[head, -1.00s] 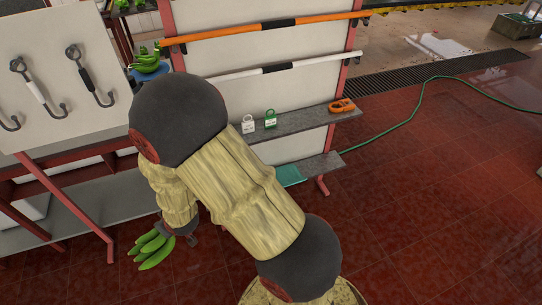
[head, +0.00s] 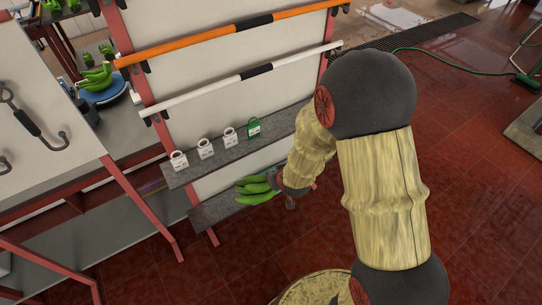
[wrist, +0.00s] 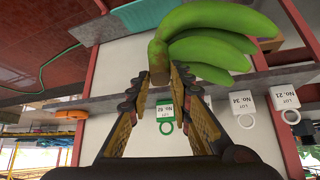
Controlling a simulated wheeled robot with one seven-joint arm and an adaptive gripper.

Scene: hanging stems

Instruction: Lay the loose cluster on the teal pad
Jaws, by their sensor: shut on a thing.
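The loose cluster of green bananas (head: 257,190) is held in my gripper (head: 276,182), in front of the lower grey shelf in the head view. In the wrist view the cluster (wrist: 215,38) spreads up and right from my gripper (wrist: 160,78), whose fingers are closed on its stem end. The teal pad (wrist: 143,13) shows in the wrist view at the top, on the shelf, just left of the bananas and partly cut off by the frame.
The upper shelf (head: 225,160) carries white tagged padlocks (head: 205,148) and a green one (head: 254,128). Orange (head: 230,34) and white (head: 245,80) bars cross the panel above. Other bananas lie on a blue plate (head: 103,92) at the back left. A hook board (head: 50,150) stands left.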

